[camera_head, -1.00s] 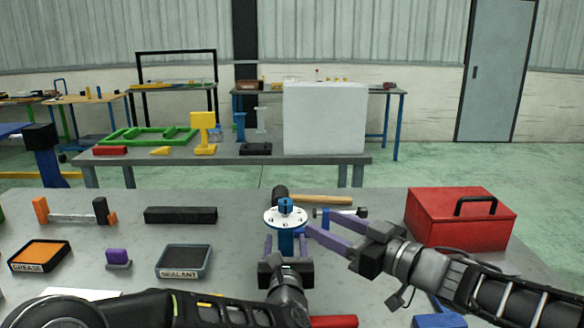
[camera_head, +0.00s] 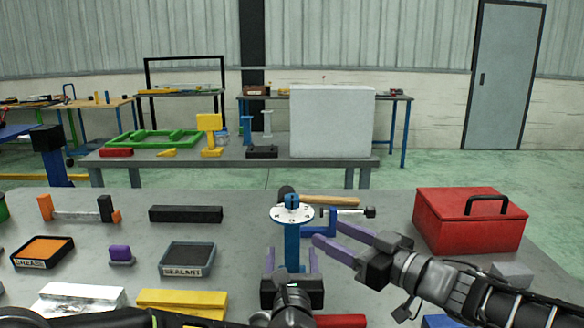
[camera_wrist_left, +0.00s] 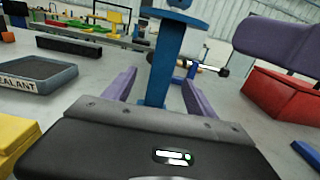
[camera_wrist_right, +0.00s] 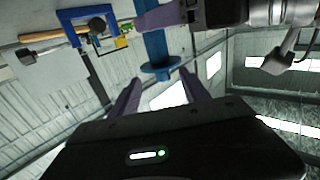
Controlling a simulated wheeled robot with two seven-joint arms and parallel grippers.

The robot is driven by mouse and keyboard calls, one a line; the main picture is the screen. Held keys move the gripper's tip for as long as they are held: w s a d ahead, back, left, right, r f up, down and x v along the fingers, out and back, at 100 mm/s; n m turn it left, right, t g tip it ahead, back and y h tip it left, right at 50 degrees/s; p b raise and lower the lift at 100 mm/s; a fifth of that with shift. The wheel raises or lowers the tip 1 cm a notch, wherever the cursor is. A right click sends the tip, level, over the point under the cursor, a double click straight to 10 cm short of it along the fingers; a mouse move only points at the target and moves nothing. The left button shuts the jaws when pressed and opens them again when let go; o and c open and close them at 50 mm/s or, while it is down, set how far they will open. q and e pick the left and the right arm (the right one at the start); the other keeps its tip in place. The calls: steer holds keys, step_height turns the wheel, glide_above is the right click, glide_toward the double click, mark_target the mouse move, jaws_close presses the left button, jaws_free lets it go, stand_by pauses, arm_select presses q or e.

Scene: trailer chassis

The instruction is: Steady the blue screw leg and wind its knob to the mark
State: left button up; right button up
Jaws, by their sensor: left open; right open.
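The blue screw leg (camera_head: 292,247) stands upright on the grey table, with a white disc (camera_head: 275,214) marked with dark dots near its top and a small blue knob (camera_head: 291,201) above. My left gripper (camera_head: 291,258) is open, its purple fingers on either side of the leg's lower part; the left wrist view shows the leg (camera_wrist_left: 165,65) between the fingers, contact unclear. My right gripper (camera_head: 327,231) is open to the right of the leg, just below disc height. In the right wrist view the leg (camera_wrist_right: 154,45) and disc (camera_wrist_right: 160,67) lie beyond its empty fingers. I cannot make out the mark.
A blue clamp (camera_head: 333,217) and a wooden-handled hammer (camera_head: 330,201) lie behind the leg. A red toolbox (camera_head: 468,226) stands at right. A sealant tray (camera_head: 187,259), a yellow block (camera_head: 182,300) and a black bar (camera_head: 186,214) lie at left.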

arm_select(q)
steer(key=shift+s, duration=0.95)
steer(key=shift+o, duration=0.2)
steer(key=o, duration=0.5)
steer(key=s, duration=1.2)
